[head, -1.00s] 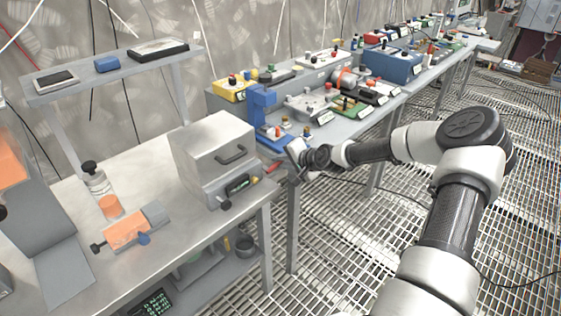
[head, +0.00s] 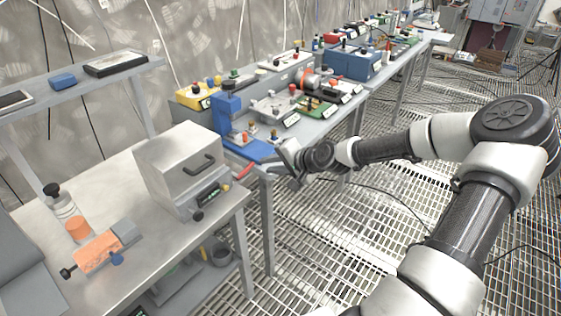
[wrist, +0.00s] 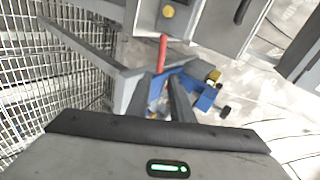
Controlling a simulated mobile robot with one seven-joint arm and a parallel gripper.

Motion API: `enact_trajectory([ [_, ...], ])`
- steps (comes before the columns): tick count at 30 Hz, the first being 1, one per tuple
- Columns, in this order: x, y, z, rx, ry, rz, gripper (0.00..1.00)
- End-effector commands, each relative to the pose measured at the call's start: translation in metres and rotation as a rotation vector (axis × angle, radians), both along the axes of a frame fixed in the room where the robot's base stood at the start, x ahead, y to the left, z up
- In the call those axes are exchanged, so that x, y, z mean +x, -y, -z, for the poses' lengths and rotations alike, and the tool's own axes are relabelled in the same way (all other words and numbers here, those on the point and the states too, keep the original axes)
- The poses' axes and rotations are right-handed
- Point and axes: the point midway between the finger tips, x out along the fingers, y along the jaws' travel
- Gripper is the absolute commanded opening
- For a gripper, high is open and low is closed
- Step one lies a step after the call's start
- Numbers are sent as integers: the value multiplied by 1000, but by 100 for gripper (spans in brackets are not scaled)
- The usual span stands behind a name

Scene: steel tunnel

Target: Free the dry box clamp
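The dry box (head: 181,165) is a grey metal box with a dark handle and a small display on its front, near the right end of the left bench. A red bar (head: 243,171), which looks like a clamp lever, lies low beside its right side; whether it joins the box I cannot tell. My gripper (head: 283,163) is just right of the red bar, near the bench corner. In the wrist view its two dark fingers (wrist: 168,80) stand apart with a narrow gap, nothing clearly held. The red bar (wrist: 163,52) lies just beyond the fingertips there.
A blue press-like stand (head: 228,118) is on the second bench behind my gripper. An orange block with a black knob (head: 98,253) and a bottle (head: 63,205) stand on the left bench. The grated floor (head: 330,240) is mostly clear.

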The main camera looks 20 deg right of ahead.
Motion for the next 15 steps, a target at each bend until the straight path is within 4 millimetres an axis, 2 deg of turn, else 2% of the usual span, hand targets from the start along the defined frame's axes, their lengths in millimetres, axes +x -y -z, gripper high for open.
enact_trajectory([
  [3, -19, 10, -15, -1, 0, 2, 20],
  [6, -30, 14, -22, 1, 0, 2, 20],
  [15, -40, 18, -29, 0, 0, -1, 20],
])
